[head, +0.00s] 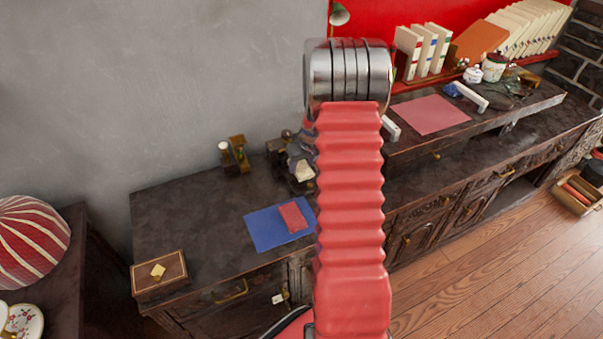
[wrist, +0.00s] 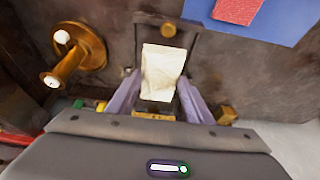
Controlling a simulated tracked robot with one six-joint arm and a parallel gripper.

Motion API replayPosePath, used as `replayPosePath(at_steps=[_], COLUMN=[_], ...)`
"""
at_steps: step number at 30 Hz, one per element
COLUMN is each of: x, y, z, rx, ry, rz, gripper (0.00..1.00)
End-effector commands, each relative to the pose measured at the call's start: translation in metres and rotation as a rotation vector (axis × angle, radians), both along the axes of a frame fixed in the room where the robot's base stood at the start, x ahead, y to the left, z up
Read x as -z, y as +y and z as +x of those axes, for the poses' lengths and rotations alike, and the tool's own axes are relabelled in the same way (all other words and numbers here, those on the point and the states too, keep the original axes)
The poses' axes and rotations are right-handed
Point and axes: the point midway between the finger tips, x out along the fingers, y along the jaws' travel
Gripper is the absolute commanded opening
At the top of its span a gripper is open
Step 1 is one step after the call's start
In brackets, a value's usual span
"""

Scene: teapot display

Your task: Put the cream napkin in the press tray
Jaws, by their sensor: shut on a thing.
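The cream napkin (wrist: 163,70) is a small folded pale block in the wrist view. My gripper (wrist: 160,86) is shut on it, with a purple finger at each side. In the head view the napkin (head: 304,171) shows just left of my red arm, over the dark cabinet top. My arm hides much of the gripper there.
A blue mat (head: 262,232) with a red cloth (head: 293,216) lies in front. A brass object with white ends (wrist: 82,50) stands close by on the left. A wooden box (head: 160,288) sits at the cabinet's left end. A pink mat (head: 430,114) lies on the raised right part.

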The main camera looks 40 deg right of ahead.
Motion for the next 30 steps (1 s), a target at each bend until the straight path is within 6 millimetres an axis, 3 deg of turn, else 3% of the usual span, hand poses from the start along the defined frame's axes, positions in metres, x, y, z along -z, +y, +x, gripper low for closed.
replayPosePath(at_steps=[11,21,30], x=[0.004,0.039,0.040], y=[0.000,0.000,0.000], z=[0.000,0.000,0.000], rx=[0.000,0.000,-0.001], ry=[-0.001,0.000,-0.001], rz=[-0.001,0.000,-0.002], gripper=[0.21,0.21,0.21])
